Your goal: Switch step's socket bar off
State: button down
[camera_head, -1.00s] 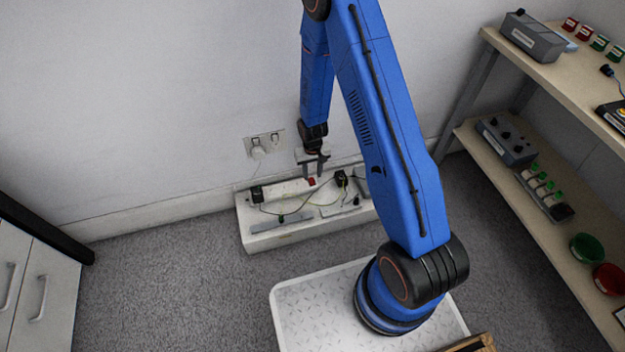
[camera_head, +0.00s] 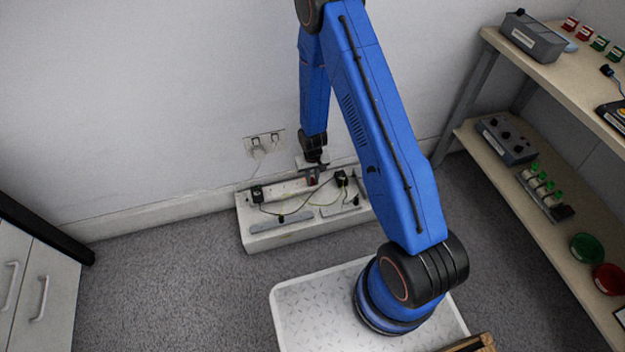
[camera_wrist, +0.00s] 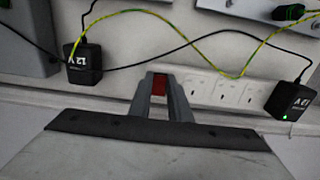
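The white socket bar (camera_head: 285,188) lies on the pale step (camera_head: 285,237) against the wall. In the wrist view the bar (camera_wrist: 226,91) shows several empty outlets and a red switch (camera_wrist: 159,82) at one end. My gripper (camera_wrist: 161,80) is over that switch, with its two grey fingers parted and the red showing between them. In the head view my gripper (camera_head: 313,174) points down at the same end and mostly hides the switch. I cannot tell whether the fingers touch it, or the switch's rocker position. A black adapter (camera_wrist: 291,99) in the bar shows a lit green light.
Another black adapter (camera_wrist: 86,63) stands close by the fingers in the wrist view. Black and yellow-green cables (camera_wrist: 215,70) run past them. A wall outlet (camera_head: 264,144) is above the step. Shelves (camera_head: 540,190) stand right and a cabinet (camera_head: 30,285) left.

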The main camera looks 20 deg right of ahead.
jog(key=shift+w+r+g, duration=0.1)
jog(key=shift+w+g, duration=0.2)
jog(key=shift+g, duration=0.4)
jog(key=c, duration=1.6)
grip_release()
jog(key=shift+c, duration=0.2)
notch_tip(320, 180, up, 17)
jog(key=w, duration=0.2)
jog(key=shift+r, duration=0.15)
jog(key=shift+w, duration=0.1)
